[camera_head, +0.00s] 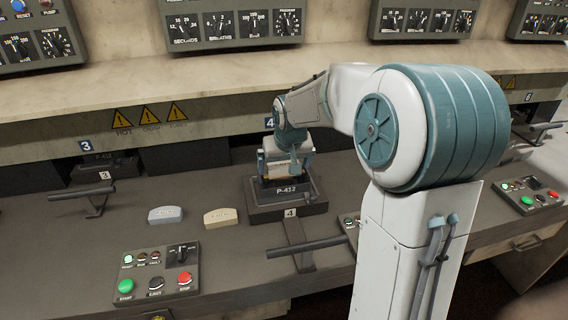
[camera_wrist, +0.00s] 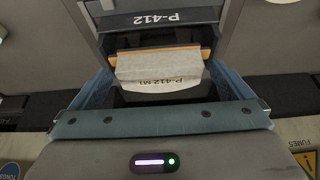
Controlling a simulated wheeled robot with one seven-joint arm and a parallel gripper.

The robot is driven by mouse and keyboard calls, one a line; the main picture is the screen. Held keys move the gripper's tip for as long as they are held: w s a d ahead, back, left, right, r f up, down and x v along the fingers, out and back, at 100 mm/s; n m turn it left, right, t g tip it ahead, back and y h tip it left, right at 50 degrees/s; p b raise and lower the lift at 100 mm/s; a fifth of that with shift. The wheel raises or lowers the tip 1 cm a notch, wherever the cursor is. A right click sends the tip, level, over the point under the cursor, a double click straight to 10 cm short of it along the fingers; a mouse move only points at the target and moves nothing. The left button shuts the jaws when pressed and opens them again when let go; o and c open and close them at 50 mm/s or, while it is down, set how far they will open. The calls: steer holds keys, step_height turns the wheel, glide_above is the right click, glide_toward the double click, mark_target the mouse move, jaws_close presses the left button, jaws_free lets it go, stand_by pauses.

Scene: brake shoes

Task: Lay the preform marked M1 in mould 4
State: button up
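Mould 4 (camera_head: 288,212) is a dark block with a P-412 plate and a small 4 tag in front. My gripper (camera_head: 285,168) is directly over it, pointing down, very close to the P-412 plate. In the wrist view, the pale preform marked P-412 M1 (camera_wrist: 160,72) lies between the fingers of my gripper (camera_wrist: 160,62), with orange at both its ends.
A bluish-grey preform (camera_head: 165,214) and a cream preform (camera_head: 220,216) lie on the bench left of mould 4. A button panel (camera_head: 158,275) and a lever handle (camera_head: 303,246) are in front. Mould 3 (camera_head: 98,163) is further left. Control panels and a ledge line the back.

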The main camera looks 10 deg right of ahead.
steer(key=shift+r, duration=0.15)
steer(key=shift+r, duration=0.25)
steer(key=v, duration=1.1)
steer(key=s+f, duration=0.5)
steer(key=s, duration=0.6)
steer(key=s+f+g, duration=0.1)
steer(key=s+f, duration=0.3)
steer(key=s, duration=0.8)
steer(key=shift+s+f+g, duration=0.25)
steer(key=shift+f+g, duration=0.05)
steer(key=shift+f, duration=0.05)
